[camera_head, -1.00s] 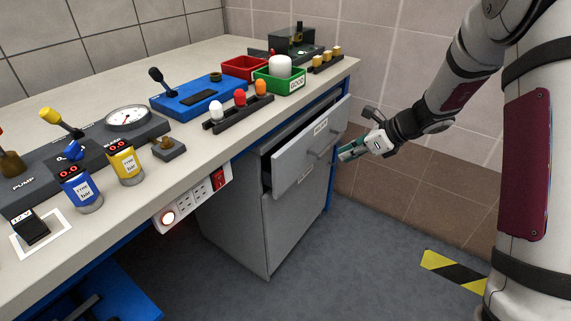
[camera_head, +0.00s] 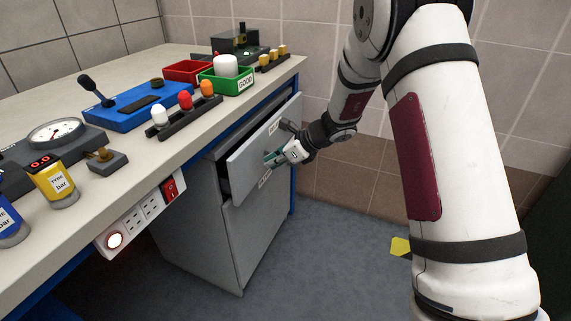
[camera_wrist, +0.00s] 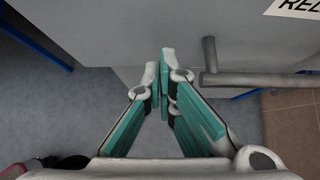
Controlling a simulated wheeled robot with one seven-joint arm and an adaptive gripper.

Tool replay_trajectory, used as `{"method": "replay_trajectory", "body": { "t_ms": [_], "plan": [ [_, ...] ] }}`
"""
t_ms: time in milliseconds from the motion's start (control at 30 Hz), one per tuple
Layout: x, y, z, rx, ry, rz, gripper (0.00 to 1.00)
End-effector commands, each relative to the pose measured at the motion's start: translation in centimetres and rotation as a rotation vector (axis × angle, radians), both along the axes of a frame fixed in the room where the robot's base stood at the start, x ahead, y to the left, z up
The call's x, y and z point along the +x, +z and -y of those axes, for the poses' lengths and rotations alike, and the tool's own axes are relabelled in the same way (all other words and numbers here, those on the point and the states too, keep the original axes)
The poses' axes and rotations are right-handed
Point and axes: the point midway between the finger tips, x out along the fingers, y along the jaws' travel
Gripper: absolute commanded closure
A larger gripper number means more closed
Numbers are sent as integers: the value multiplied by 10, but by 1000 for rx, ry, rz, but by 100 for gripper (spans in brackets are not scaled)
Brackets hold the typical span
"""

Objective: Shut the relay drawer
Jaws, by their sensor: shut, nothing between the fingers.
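The relay drawer (camera_head: 250,143) is a grey front under the bench top, standing partly out of its cabinet (camera_head: 215,215); a dark gap shows at its left side. In the wrist view, the drawer front (camera_wrist: 130,40) fills the upper part, with a bar handle (camera_wrist: 250,79) and a partly cut-off label (camera_wrist: 295,9) to the right. My gripper (camera_head: 270,159) is shut and empty, at the drawer front beside the handle. In the wrist view, the closed fingertips (camera_wrist: 168,62) lie left of the handle's end, over the drawer face; I cannot tell whether they touch it.
The bench top (camera_head: 85,220) carries a green box (camera_head: 226,83), a red box (camera_head: 188,70), a blue control unit (camera_head: 135,108) and a row of coloured lamps (camera_head: 183,115). A power strip (camera_head: 140,215) hangs on the bench edge. The floor before the cabinet is clear.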

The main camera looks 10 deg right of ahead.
Motion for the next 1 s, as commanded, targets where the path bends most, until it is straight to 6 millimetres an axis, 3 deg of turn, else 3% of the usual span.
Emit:
{"method": "replay_trajectory", "body": {
  "t_ms": [200, 567, 800, 1000],
  "plan": [
    [9, -1, -11, -1, -2, -2, 100],
    [10, 0, -13, -1, -1, -2, 100],
    [32, 1, -45, 0, 4, -1, 100],
    [42, 1, -57, 0, -1, -1, 100]
  ]
}}
